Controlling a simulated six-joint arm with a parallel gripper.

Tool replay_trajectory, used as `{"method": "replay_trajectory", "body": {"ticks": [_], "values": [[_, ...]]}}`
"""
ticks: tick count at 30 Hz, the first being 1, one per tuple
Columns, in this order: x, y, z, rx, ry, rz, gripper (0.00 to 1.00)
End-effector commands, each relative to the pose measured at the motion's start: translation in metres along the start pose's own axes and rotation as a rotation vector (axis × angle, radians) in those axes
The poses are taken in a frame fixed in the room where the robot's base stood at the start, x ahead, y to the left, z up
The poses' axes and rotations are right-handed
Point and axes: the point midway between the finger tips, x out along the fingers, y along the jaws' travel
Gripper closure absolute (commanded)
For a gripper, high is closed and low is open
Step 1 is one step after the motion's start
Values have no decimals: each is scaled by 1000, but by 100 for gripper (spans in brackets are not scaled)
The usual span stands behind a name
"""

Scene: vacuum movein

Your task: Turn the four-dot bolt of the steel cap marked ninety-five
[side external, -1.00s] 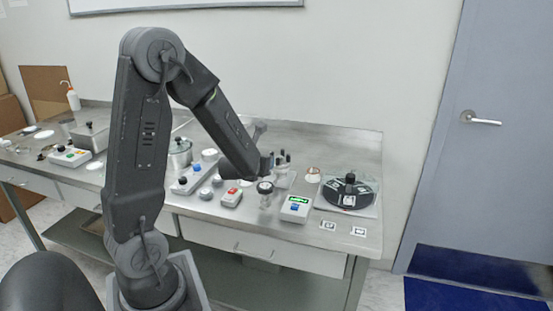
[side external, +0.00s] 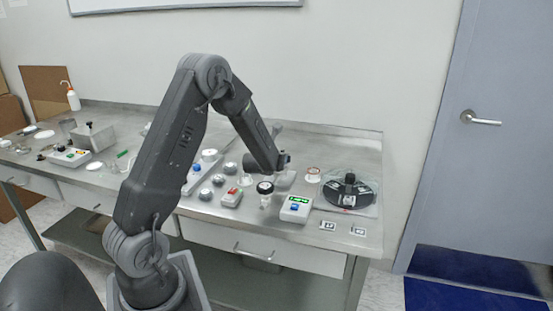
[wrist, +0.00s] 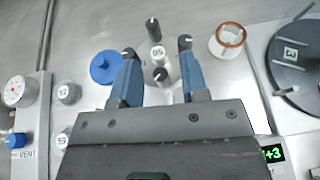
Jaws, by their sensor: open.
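The steel cap marked 95 (wrist: 158,52) is in the upper middle of the wrist view, between the two blue fingers of my gripper (wrist: 157,50). My gripper is open, with nothing seen held between the fingers. A black-topped bolt (wrist: 153,28) with a pale mark stands beyond the cap, and another bolt top (wrist: 160,75) shows on the near side. Dark tops also show at both fingertips; I cannot tell whether they are bolts. No dot count is readable. In the side view my gripper (side external: 284,162) is above the bench and hides most of the cap.
Steel caps marked 52 (wrist: 68,92) and 59 (wrist: 63,138) stand left, beside the VENT panel (wrist: 27,165). A blue disc (wrist: 105,67) is near the left finger. A copper-rimmed ring (wrist: 228,38) and black round plate (side external: 350,190) lie right. A green-display box (side external: 296,208) stands nearer.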

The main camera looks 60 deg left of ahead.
Motion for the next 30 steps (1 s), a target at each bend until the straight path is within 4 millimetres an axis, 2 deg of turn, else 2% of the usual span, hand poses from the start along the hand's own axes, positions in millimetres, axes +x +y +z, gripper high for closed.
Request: {"method": "replay_trajectory", "body": {"ticks": [2, 14, 23, 30], "values": [[0, 0, 0, 0, 0, 0, 62], [0, 0, 0, 0, 0, 0, 100], [0, -1, 0, -5, 0, 14, 100], [0, -2, 0, -44, -1, 101, 100]]}}
